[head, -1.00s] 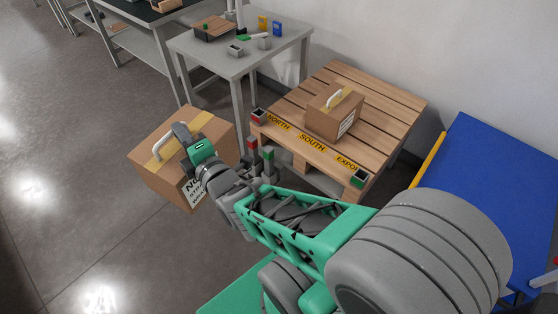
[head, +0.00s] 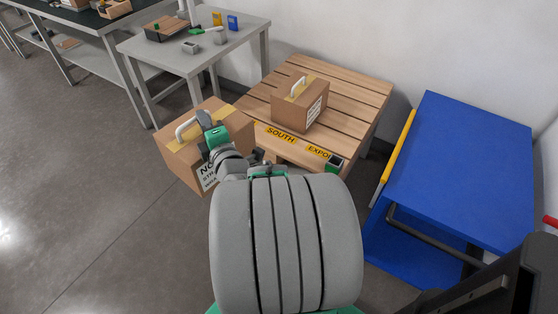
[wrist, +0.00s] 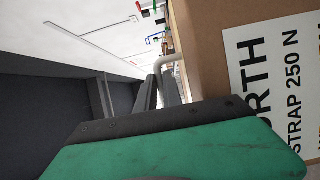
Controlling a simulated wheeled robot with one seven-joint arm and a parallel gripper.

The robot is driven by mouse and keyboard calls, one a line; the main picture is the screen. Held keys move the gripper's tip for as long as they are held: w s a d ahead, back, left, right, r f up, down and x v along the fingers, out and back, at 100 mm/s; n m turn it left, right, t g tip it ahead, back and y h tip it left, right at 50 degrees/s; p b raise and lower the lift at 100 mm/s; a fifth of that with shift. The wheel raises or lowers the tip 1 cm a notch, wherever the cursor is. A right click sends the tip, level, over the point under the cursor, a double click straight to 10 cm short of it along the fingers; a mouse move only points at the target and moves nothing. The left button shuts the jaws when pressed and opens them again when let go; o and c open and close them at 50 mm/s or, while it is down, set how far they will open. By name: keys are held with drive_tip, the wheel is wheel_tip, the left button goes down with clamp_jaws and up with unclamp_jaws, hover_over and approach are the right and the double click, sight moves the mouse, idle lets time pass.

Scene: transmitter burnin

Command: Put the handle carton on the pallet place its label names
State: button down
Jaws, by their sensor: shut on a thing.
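The handle carton (head: 178,159) is a brown box with yellow tape and a white top handle. My gripper (head: 199,122) is shut on the handle and holds the carton in front of the pallet's left end. In the wrist view the carton's label (wrist: 270,90) shows "ORTH" and "STRAP 250 N", its first part cut off. The gripper fingers (wrist: 160,92) close around the white handle there. The wooden pallet (head: 345,90) has yellow signs "SOUTH" (head: 281,135) and "EXPO" (head: 318,152) along its front edge. The north end is hidden behind the carton and arm.
Another handled carton (head: 299,105) stands on the pallet around its middle, behind the SOUTH sign. A blue cart (head: 460,170) stands right of the pallet. A grey table (head: 245,35) with small items stands behind left. Bare floor lies at left.

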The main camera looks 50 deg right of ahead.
sight(245, 121)
drive_tip(key=s+d+f+h+b, duration=0.1)
drive_tip(key=d, duration=0.2)
drive_tip(key=s+d+f+m+h+b, duration=0.1)
drive_tip(key=s+d, duration=0.1)
drive_tip(key=d, duration=0.1)
drive_tip(key=s+d+f+g+b, duration=0.1)
drive_tip(key=s+d+b, duration=0.1)
drive_tip(key=d, duration=0.1)
drive_tip(key=shift+s+d+m+h, duration=0.1)
drive_tip(key=shift+d+m+h, duration=0.05)
drive_tip(key=shift+m+h, duration=0.25)
drive_tip(key=s+d+f+m+g+h+b, duration=0.1)
drive_tip(key=s+d+m+g+h+b, duration=0.1)
drive_tip(key=s+d+b, duration=0.35)
drive_tip(key=w+d+f, duration=0.3)
drive_tip(key=d+f, duration=0.3)
drive_tip(key=w+d+f+p, duration=0.1)
drive_tip(key=w+d+f, duration=0.2)
drive_tip(key=d+f, duration=0.3)
drive_tip(key=shift+w+d+f, duration=0.4)
drive_tip(key=shift+f, duration=0.2)
drive_tip(key=c, duration=1.5)
unclamp_jaws()
drive_tip(key=shift+a+f, duration=0.15)
drive_tip(key=shift+f, duration=0.05)
